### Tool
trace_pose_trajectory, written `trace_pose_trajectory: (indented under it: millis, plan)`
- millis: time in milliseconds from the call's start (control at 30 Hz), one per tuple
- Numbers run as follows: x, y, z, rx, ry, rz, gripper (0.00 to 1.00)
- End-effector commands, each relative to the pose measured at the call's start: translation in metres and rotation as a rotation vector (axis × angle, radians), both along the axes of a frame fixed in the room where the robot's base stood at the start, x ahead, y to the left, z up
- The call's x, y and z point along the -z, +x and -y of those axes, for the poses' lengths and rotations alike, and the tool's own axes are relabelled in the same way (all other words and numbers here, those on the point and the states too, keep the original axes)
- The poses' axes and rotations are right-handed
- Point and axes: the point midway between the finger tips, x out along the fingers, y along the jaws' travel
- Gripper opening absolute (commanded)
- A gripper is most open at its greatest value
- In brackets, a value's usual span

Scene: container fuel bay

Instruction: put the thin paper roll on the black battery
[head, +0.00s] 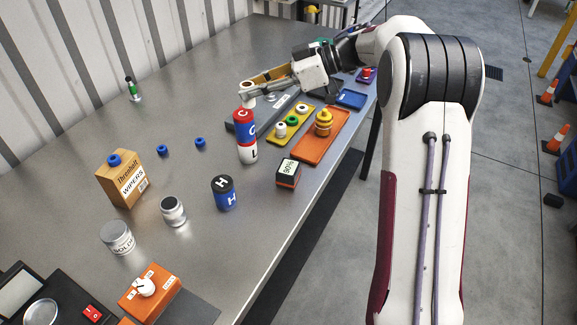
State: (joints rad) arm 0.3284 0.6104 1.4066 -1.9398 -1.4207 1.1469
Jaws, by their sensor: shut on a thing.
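My gripper (252,89) is at the end of the arm, reaching left over the table. It is shut on a small white piece (246,92), which looks like the thin paper roll, though it is too small to be sure. The piece is just above a red, blue and white cylinder stack (247,138) in the picture; I cannot tell whether they touch. A small dark block with a white "90%" label and an orange lower part (288,174), probably the black battery, stands right of the stack, near the table's edge. Nothing shows on its top.
An orange tray (319,148) with a yellow stacked piece and a yellow tray (283,137) lie behind the block. A blue-black "H" cylinder (224,193), a silver jar (173,211) and a wipers box (122,178) stand to the front left. The back left table is mostly clear.

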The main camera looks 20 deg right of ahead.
Motion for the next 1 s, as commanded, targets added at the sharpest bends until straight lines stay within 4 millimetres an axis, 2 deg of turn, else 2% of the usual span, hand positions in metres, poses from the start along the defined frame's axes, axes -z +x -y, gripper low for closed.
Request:
trace_pose_trajectory:
  millis: [33,200,300,400,700,1000]
  plan:
    - [0.000,-0.005,0.015,0.023,0.000,-0.001,0.09]
    - [0.005,-0.027,0.055,0.084,0.000,-0.002,0.09]
    - [0.009,-0.043,0.074,0.114,0.000,-0.002,0.09]
    - [0.015,-0.059,0.083,0.129,0.000,-0.003,0.09]
    - [0.037,-0.088,0.073,0.096,0.000,-0.002,0.09]
    - [0.040,-0.091,0.071,0.069,-0.004,0.000,0.09]
